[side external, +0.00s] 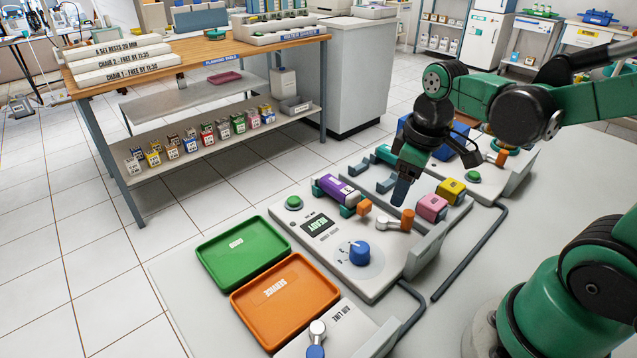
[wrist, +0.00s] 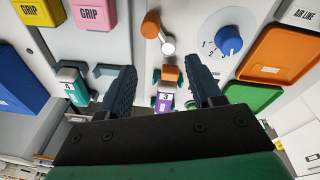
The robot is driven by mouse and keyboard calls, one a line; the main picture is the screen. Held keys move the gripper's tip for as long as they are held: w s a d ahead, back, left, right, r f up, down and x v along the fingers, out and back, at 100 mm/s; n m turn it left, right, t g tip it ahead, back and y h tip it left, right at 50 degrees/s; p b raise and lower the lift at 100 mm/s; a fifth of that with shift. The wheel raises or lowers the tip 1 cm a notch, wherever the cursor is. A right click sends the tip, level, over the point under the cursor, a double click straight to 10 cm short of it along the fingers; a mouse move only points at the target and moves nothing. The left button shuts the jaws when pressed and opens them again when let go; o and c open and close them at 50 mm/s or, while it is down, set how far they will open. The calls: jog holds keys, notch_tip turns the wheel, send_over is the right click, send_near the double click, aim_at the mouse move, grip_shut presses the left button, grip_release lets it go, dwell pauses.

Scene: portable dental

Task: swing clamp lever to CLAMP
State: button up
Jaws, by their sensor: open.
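A small lever with an orange knob and a silver pivot (side external: 393,225) sits on the white control unit (side external: 373,281), right of its READY display; I take it for the clamp lever. It also shows in the wrist view (wrist: 167,46), its knob up and left of the pivot; no CLAMP mark is readable. My gripper (side external: 403,187) points down above the unit's back edge, apart from the lever. In the wrist view my gripper (wrist: 167,82) is open and empty, and the lever appears beyond the gap between the fingers. A purple cartridge (side external: 337,189) with an orange end block lies in a cradle on the unit.
A blue dial (side external: 360,252) sits in front of the lever. Pink (side external: 432,207) and yellow (side external: 451,190) GRIP blocks stand to the right. Green (side external: 244,253) and orange (side external: 286,301) trays lie left and front. Another lever (side external: 316,338) is by the AIR LINE label. A dark hose runs at right.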

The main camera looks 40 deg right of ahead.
aim_at(410, 213)
jog(key=shift+s+d+f+n+g, duration=0.45)
jog(key=shift+d+f+n+g, duration=0.15)
jog(key=shift+d+f+g, duration=0.25)
jog(key=shift+f, duration=2.6)
grip_shut()
